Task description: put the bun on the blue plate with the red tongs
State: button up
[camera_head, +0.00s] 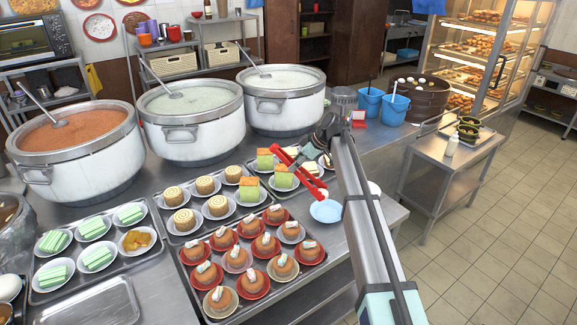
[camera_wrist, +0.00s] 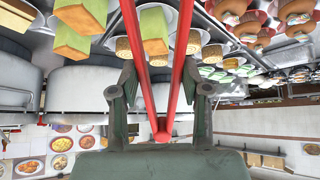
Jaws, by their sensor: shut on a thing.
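My gripper (camera_head: 322,150) is shut on the red tongs (camera_head: 297,160), above the right end of the steel counter. In the wrist view, my gripper's fingers (camera_wrist: 162,95) sit on either side of the red tongs (camera_wrist: 149,70). The two arms of the tongs spread apart from their joined end, and their tips are out of that view. The blue plate (camera_head: 326,211) lies on the counter just below the tongs in the head view. A small pale shape (camera_head: 319,194) shows by the lower end of the tongs; I cannot tell whether it is the bun or whether the tongs touch it.
Trays of red-plated cakes (camera_head: 236,260), rolls and green cakes (camera_head: 265,158) stand left of the blue plate. Large stockpots (camera_head: 192,136) line the back. Blue buckets (camera_head: 394,112) and a dark round steamer (camera_head: 422,101) stand at the back right. The right aisle floor is clear.

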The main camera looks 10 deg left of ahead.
aim_at(304, 168)
jog(key=shift+w+d, duration=0.4)
jog(key=shift+d, duration=0.2)
jog(key=shift+w+d, duration=0.4)
jog(key=shift+d, duration=0.2)
jog(key=shift+w+d+f, duration=0.15)
jog(key=shift+w+d, duration=0.05)
jog(key=shift+d, duration=0.1)
notch_tip(304, 168, down, 9)
jog(key=b, duration=0.1)
jog(key=o, duration=1)
jog(key=shift+c, duration=0.2)
jog(key=shift+r, duration=0.2)
jog(key=shift+r+p, duration=0.7)
jog(key=shift+r, duration=4.25)
